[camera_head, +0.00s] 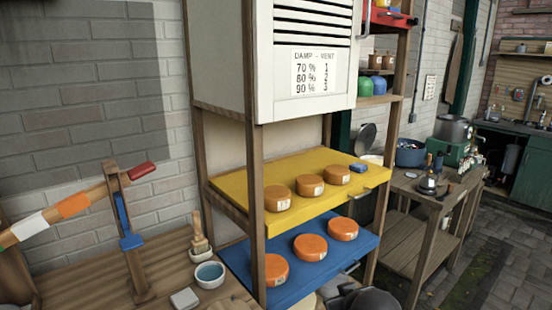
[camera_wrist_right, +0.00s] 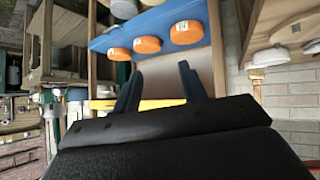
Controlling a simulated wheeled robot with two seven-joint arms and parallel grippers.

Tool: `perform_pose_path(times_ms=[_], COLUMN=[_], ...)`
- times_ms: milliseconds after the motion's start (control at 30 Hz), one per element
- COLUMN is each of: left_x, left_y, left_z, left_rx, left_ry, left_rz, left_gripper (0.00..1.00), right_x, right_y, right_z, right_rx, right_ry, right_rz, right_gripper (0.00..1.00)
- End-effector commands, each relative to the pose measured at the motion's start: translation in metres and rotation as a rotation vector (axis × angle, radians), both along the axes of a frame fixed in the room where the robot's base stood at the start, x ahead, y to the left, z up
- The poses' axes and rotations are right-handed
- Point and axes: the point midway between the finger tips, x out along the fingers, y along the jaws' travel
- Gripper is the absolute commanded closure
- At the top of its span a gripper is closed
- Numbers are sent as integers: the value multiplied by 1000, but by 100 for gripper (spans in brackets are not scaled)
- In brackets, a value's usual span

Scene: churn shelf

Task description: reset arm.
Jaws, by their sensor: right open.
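My right gripper (camera_wrist_right: 157,80) is open in the right wrist view, its two dark fingers apart with nothing between them. Part of my right arm shows as a dark shape at the bottom edge of the head view, below the blue shelf board (camera_head: 352,245). That board holds three orange cheese wheels (camera_head: 310,248). The yellow shelf board (camera_head: 245,186) above it holds three more (camera_head: 307,185) and a small blue block (camera_head: 358,168). The right wrist view looks at the shelf inverted, with the blue board (camera_wrist_right: 140,24) at the top. My left gripper is not in view.
A white louvred cabinet (camera_head: 310,103) with a damp-vent chart sits above the boards. A wooden bench (camera_head: 110,282) at left carries a striped lever (camera_head: 75,205), a brush (camera_head: 200,232) and a bowl (camera_head: 209,275). A side table (camera_head: 425,200) with pots stands right; paved floor is clear beyond.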

Motion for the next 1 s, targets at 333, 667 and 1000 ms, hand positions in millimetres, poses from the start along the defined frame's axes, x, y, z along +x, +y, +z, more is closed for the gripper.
perform_pose_path(times_ms=[333, 667, 1000], left_x=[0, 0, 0], left_y=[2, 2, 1], left_z=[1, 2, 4], left_rx=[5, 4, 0], left_ry=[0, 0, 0], left_rz=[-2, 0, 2], left_gripper=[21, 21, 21], right_x=[-82, -179, -278], right_y=[3, 10, 14], right_z=[-110, -197, -255], right_rx=[42, 70, 79], right_ry=[228, 448, 640], right_rz=[-20, -36, -46], right_gripper=[58, 58, 58])
